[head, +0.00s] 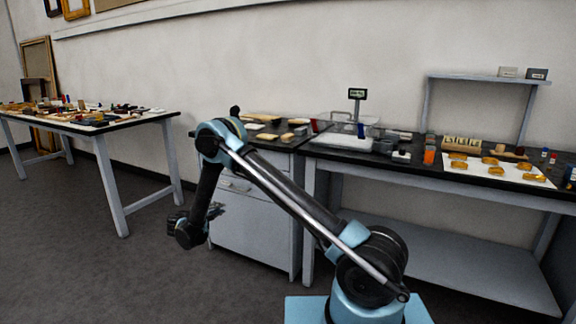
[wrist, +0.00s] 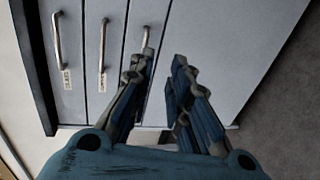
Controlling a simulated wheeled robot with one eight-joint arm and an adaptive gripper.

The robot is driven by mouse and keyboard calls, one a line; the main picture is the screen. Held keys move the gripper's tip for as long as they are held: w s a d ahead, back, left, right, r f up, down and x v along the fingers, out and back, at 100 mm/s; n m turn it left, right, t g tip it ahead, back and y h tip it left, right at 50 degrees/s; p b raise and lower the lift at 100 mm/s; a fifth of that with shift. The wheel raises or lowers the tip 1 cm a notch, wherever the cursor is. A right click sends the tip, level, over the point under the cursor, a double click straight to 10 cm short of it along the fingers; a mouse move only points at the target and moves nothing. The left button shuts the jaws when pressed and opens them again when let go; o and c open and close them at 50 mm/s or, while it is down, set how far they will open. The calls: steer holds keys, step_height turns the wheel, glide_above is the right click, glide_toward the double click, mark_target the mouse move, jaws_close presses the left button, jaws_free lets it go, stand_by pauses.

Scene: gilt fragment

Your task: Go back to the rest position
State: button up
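My gripper (wrist: 164,62) points at the front of a grey drawer cabinet (wrist: 210,45) in the wrist view. Its two fingers stand apart with a narrow gap and nothing between them. In the head view my gripper (head: 215,211) hangs low in front of the same cabinet (head: 258,225), below the worktop, at the end of my bent arm. The arm hides part of the cabinet. The drawers look shut, with metal handles (wrist: 102,45) on their fronts. I cannot tell from these views how far the fingertips are from the cabinet.
A workbench (head: 415,172) on the right holds a scale (head: 340,140), small containers and gilt pieces on a white sheet (head: 485,180). Another table (head: 95,127) with many small items stands at the left. The floor (head: 90,270) between them is clear.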

steer(key=w+d+r+m+g, duration=0.1)
steer(key=d+r+m+g, duration=0.1)
steer(key=d+r, duration=0.7)
steer(key=w+d+r+m+g, duration=0.1)
steer(key=d+r+g, duration=0.2)
steer(key=d+r, duration=0.7)
steer(key=s+d+r+m+g, duration=0.1)
steer(key=s+d+r+g, duration=0.2)
steer(key=d, duration=0.7)
steer(key=s+d+r+m, duration=0.2)
steer(key=s+d, duration=0.4)
steer(key=d, duration=0.3)
steer(key=s+d+r+m+g+y, duration=0.1)
steer(key=s+d+y, duration=0.1)
steer(key=s+d, duration=0.55)
steer(key=s+d+r+m+g+y, duration=0.15)
steer(key=s+d, duration=0.35)
steer(key=s, duration=0.5)
steer(key=s+f+m+y, duration=0.1)
steer(key=s+f, duration=0.2)
steer(key=s, duration=0.3)
steer(key=s+d+f+m+y, duration=0.1)
steer(key=s+f, duration=0.2)
steer(key=s, duration=0.4)
steer(key=s+d+f+m+g+y, duration=0.1)
steer(key=s+f+m, duration=0.1)
steer(key=s, duration=0.4)
steer(key=shift+s+f, duration=0.4)
steer(key=shift+f, duration=0.35)
